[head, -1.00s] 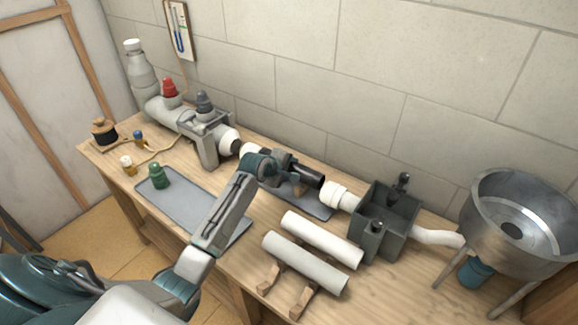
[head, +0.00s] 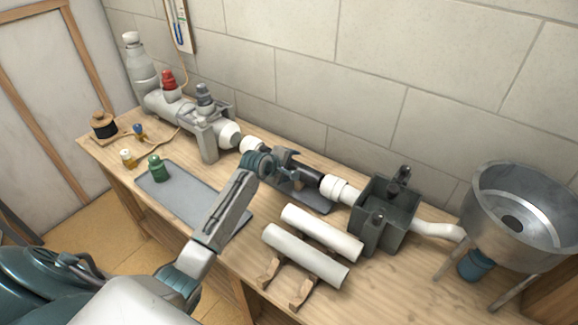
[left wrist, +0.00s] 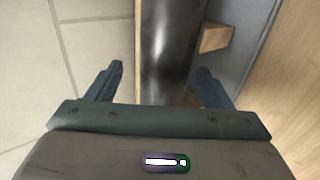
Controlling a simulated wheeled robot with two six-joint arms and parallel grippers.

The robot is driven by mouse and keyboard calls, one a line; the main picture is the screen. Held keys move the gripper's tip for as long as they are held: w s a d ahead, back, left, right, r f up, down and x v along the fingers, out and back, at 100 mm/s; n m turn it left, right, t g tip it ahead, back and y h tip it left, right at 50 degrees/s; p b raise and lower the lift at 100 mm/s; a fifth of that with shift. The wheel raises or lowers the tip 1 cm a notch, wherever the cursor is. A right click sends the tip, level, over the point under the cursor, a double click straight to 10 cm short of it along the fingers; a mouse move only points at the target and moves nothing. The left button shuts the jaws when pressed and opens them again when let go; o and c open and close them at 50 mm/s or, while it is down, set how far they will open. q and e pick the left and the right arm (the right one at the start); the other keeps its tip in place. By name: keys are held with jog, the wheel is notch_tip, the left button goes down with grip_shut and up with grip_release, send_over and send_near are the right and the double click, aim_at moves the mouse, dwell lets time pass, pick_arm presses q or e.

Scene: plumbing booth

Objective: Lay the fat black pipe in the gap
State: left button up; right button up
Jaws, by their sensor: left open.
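The fat black pipe (head: 313,181) lies between two white pipe ends at the back of the bench, partly hidden by my left gripper. Its right end appears to meet the right white collar (head: 335,188); I cannot tell whether it is seated. Its left end toward the left white fitting (head: 250,146) is hidden. My left gripper (head: 291,170) is open around the pipe. In the left wrist view the black pipe (left wrist: 170,55) runs between the spread fingers (left wrist: 159,88), with visible space on both sides. A wooden support (left wrist: 215,38) shows beside it. My right gripper is out of view.
Two white pipes (head: 320,232) lie on wooden cradles at the front. A grey box (head: 385,218) and metal basin (head: 518,215) stand right. A green fitting (head: 156,168) stands on a grey mat (head: 185,197). The wall is close behind.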

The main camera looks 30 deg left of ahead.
pick_arm(q)
jog(key=b+v, duration=0.1)
jog(key=v, duration=0.9)
jog(key=shift+s+r, duration=0.25)
dwell(0.3)
